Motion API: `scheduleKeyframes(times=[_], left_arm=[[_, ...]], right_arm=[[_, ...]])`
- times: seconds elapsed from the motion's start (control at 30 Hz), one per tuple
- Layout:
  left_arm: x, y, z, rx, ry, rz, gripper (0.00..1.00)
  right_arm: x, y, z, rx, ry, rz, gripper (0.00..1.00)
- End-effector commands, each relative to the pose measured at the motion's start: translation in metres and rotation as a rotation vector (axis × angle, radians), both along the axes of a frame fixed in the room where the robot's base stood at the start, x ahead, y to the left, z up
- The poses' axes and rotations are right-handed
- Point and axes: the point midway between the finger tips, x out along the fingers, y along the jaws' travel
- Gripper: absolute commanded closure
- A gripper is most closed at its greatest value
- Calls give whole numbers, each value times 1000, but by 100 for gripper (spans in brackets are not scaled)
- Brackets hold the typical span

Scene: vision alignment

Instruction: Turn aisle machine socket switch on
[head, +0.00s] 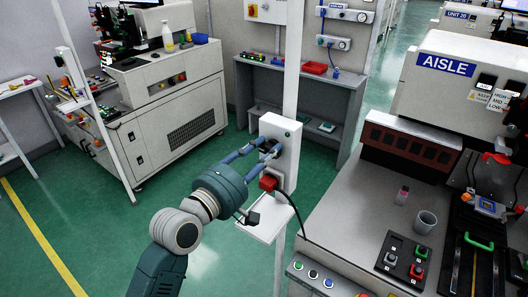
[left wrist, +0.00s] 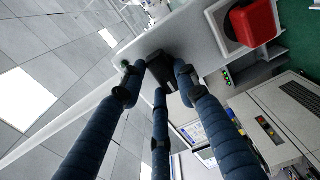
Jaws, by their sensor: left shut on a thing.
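The aisle machine's socket box (head: 291,165) is a pale upright panel on a white post beside the AISLE machine (head: 445,65). A red socket part (head: 268,183) sits low on it and also shows in the left wrist view (left wrist: 253,22). My left gripper (head: 268,149) is at the upper face of the panel. In the left wrist view its blue fingers close around a black switch (left wrist: 160,70) from several sides. In the head view the fingers mostly hide the switch, and I cannot tell its position. My right gripper is out of view.
A small white shelf (head: 262,231) juts out below the box, and a black cable runs from there toward the AISLE machine. A grey workbench (head: 335,88) stands behind.

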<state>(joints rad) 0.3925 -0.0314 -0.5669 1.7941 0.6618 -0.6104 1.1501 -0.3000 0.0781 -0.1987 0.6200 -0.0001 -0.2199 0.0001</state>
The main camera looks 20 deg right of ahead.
Motion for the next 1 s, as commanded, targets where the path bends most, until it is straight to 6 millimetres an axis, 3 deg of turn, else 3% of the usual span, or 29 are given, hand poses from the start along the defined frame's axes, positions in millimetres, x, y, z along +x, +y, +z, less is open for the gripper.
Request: scheduleKeyframes(times=[1.0], left_arm=[[-4,-3,-4,546,-693,-2,96]], right_arm=[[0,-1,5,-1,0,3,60]])
